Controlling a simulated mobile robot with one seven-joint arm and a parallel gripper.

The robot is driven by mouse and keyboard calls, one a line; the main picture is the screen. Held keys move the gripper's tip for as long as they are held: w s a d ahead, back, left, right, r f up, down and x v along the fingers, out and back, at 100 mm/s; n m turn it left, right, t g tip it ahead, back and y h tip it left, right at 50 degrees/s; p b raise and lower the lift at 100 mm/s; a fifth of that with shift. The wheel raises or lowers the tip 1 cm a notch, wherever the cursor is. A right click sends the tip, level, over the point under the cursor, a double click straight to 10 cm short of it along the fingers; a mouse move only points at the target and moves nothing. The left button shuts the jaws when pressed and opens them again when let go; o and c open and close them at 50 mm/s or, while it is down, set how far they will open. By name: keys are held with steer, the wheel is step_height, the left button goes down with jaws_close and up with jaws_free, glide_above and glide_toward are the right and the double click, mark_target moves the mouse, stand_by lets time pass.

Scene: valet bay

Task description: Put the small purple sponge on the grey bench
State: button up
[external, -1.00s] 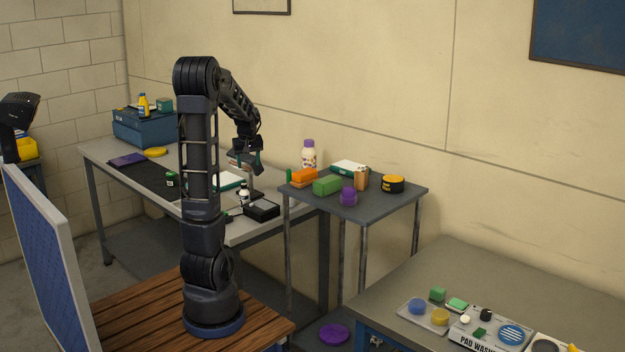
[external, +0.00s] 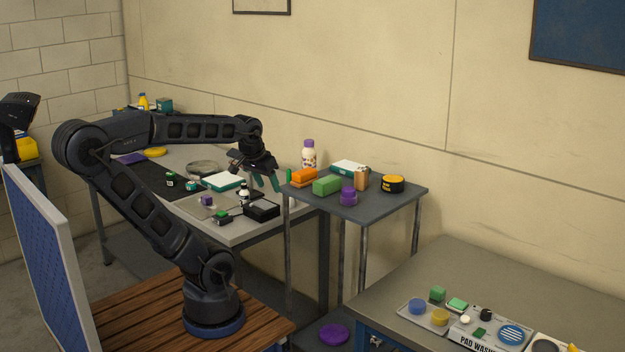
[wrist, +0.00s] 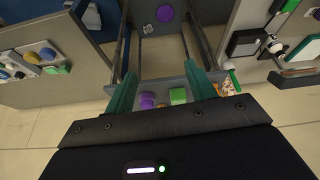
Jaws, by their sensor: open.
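My gripper (external: 265,182) is open and empty, its teal fingers pointing down beside the left edge of the small dark stand. Its fingers also frame that stand in the wrist view (wrist: 160,70). Several purple things show, and I cannot tell for sure which is the small sponge. A small purple block (external: 207,200) sits on the long grey table (external: 240,232). A rounded purple piece (external: 348,196) sits on the stand's front edge; purple also shows there in the wrist view (wrist: 147,101). A grey-topped bench (external: 400,270) stands at the lower right.
A purple disc (external: 334,335) lies low beneath. The bench's back is clear; a pad washer (external: 490,335) and tray occupy its front.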

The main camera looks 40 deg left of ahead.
steer(key=shift+s+d+f+m, duration=0.15)
steer(key=shift+s+d+m, duration=0.15)
steer(key=shift+s+d, duration=0.3)
steer(key=shift+o, duration=1.4)
steer(key=shift+s+d+f, duration=0.15)
steer(key=shift+s+d, duration=0.05)
steer(key=shift+s, duration=0.35)
